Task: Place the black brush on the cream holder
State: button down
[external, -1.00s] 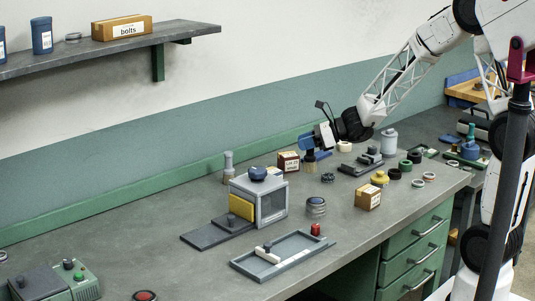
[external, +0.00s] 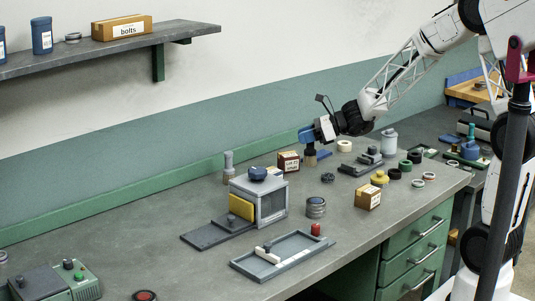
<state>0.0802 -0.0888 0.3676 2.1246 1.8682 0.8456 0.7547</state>
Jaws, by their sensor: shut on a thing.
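My gripper (external: 308,137), with blue fingers, is shut on the black brush (external: 310,150). The brush hangs upright below the fingers, its tan bristles pointing down. It is over the back part of the bench, just right of a small brown box; its exact height above the bench is hard to tell. A cream round piece (external: 344,146), which looks like the cream holder, stands on the bench to the right of the brush, apart from it. Nothing is seen on top of it.
The brown box (external: 288,162) is close left of the brush. A blue flat piece (external: 323,154) lies close right. A grey fixture (external: 369,158) and a grey bottle (external: 389,142) stand further right. A grey box machine (external: 270,202) stands front left.

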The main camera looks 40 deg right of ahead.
jog(key=shift+d, duration=0.15)
jog(key=shift+w+d, duration=0.25)
jog(key=shift+d, duration=0.35)
jog(key=d+f+m+t+h, duration=0.1)
jog(key=d+m+h, duration=0.1)
jog(key=d, duration=2.9)
jog(key=shift+w+d+f+t, duration=0.2)
jog(key=shift+w+f+t, duration=0.15)
jog(key=shift+t, duration=0.05)
jog(key=w+d, duration=0.2)
jog(key=w, duration=0.5)
jog(key=w+d+f, duration=0.1)
jog(key=w+d, duration=0.2)
jog(key=w, duration=0.5)
jog(key=shift+d+f, duration=0.15)
jog(key=shift+f, duration=0.1)
jog(key=shift+f, duration=1.75)
